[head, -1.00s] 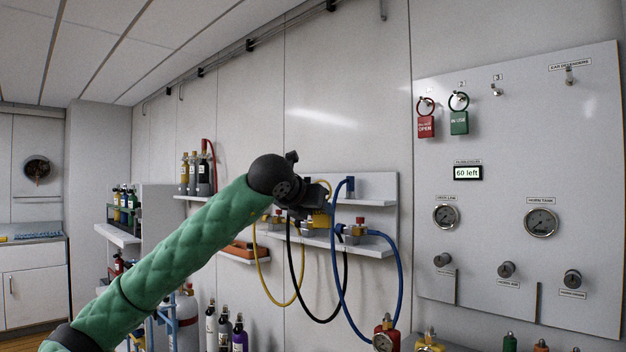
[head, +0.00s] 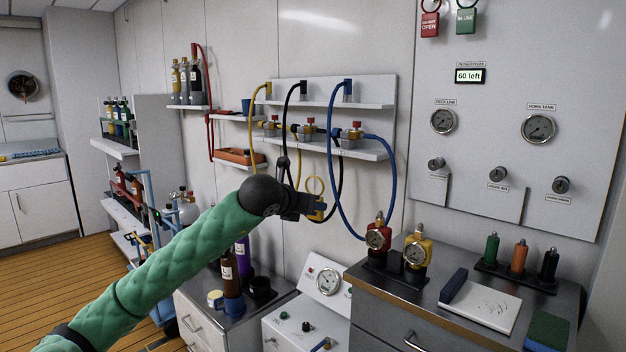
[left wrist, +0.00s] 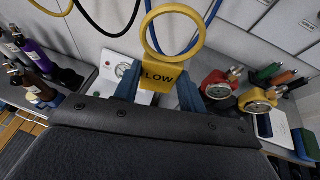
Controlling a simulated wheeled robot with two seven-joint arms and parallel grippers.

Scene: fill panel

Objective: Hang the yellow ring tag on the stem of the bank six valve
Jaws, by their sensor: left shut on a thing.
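The yellow ring tag (head: 317,210) is in my left gripper (head: 318,203), held in the air in front of the wall below the valve shelf. In the left wrist view its plate (left wrist: 160,76), with letters reading "LOW", is between the two fingers (left wrist: 158,90). Its ring (left wrist: 172,32) stands up beyond them, empty. Several brass valves with red knobs (head: 310,123) sit on the wall shelf (head: 362,152), with yellow, black and blue hoses. I cannot read which valve is bank six. My right gripper is not in view.
A grey counter (head: 395,290) at right carries a red gauge unit (head: 378,235), a yellow gauge unit (head: 417,250) and several small bottles. A white box with a gauge (head: 328,281) is below the gripper. The blue hose (head: 333,190) hangs close to its right.

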